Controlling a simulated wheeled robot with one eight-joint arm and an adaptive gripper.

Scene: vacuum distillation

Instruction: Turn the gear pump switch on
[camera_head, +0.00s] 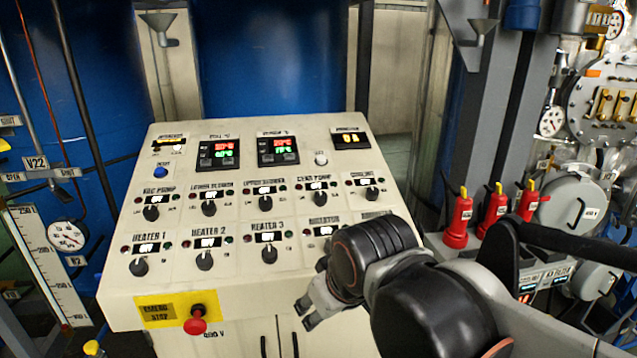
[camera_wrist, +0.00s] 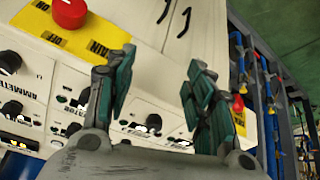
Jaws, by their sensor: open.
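The gear pump switch (camera_head: 318,199) is a black rotary knob in the upper row of the sloped white control panel (camera_head: 225,273), fourth from the left. A small display and its label sit just above it. My gripper (camera_head: 305,313) is open and empty, low in front of the panel's lower right part, below the knob and apart from it. In the wrist view my gripper (camera_wrist: 160,68) shows two green-padded fingers spread apart with nothing between them. Several black knobs show there, but I cannot tell which one is the gear pump's.
Other similar knobs surround it, including the cooling knob (camera_head: 372,193) to the right and the heater 3 knob (camera_head: 269,254) below left. A red emergency stop button (camera_head: 195,321) sits at the lower left. Red bottles (camera_head: 458,219) stand right of the panel.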

